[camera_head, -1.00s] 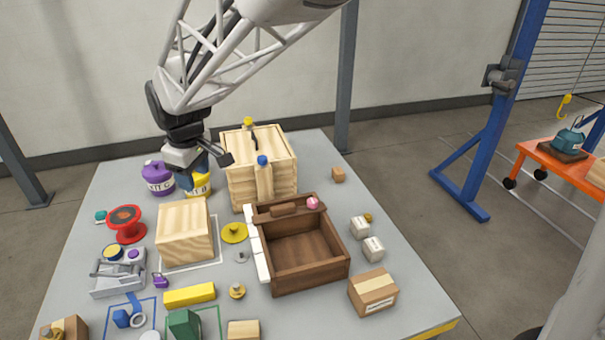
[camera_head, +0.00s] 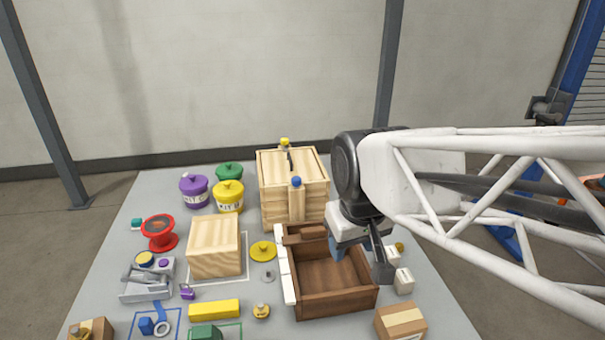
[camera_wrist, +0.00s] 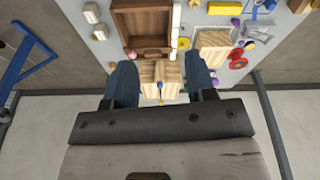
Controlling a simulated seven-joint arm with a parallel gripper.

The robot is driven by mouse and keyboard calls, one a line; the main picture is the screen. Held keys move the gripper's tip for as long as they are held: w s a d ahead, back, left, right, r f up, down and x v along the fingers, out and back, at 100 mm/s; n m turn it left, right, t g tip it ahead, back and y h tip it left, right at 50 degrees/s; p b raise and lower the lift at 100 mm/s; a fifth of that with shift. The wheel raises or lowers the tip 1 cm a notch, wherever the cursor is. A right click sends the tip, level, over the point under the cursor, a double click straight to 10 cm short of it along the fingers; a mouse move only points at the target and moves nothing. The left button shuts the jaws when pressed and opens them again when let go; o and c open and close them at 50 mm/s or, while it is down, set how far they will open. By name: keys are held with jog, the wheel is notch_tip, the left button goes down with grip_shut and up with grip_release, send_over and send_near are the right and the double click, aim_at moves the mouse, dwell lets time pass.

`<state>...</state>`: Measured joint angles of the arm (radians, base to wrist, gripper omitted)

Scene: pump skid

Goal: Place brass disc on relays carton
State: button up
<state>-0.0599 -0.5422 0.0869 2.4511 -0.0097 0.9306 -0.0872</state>
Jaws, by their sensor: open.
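My gripper (camera_head: 361,258) is open and empty, in front of the right side of the brown tray in the head view. Its fingers also show in the wrist view (camera_wrist: 162,84). A small brass-coloured round piece (camera_head: 399,246) lies behind the white boxes, right of my gripper. Another brass-coloured piece with a knob (camera_head: 261,311) stands near the front; I cannot tell which is the brass disc. A brown carton (camera_head: 400,321) with a pale label stands at front right. A second brown carton (camera_head: 100,327) is at front left. No label is readable, so the relays carton is uncertain.
The open brown tray (camera_head: 376,298) is empty where visible. A tall wooden crate (camera_head: 280,214) stands behind it. A wooden block (camera_head: 213,250), yellow disc (camera_head: 263,251), yellow bar (camera_head: 214,309) and red spool (camera_head: 159,232) occupy the left. White boxes (camera_head: 403,281) stand right.

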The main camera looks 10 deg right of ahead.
jog(key=s, duration=0.1)
jog(key=s+d+f+m, duration=0.1)
jog(key=s, duration=0.1)
jog(key=s+d+m, duration=0.1)
jog(key=s, duration=0.1)
jog(key=shift+s+d+f, duration=0.1)
jog(key=shift+d+f, duration=0.05)
jog(key=shift+f, duration=0.05)
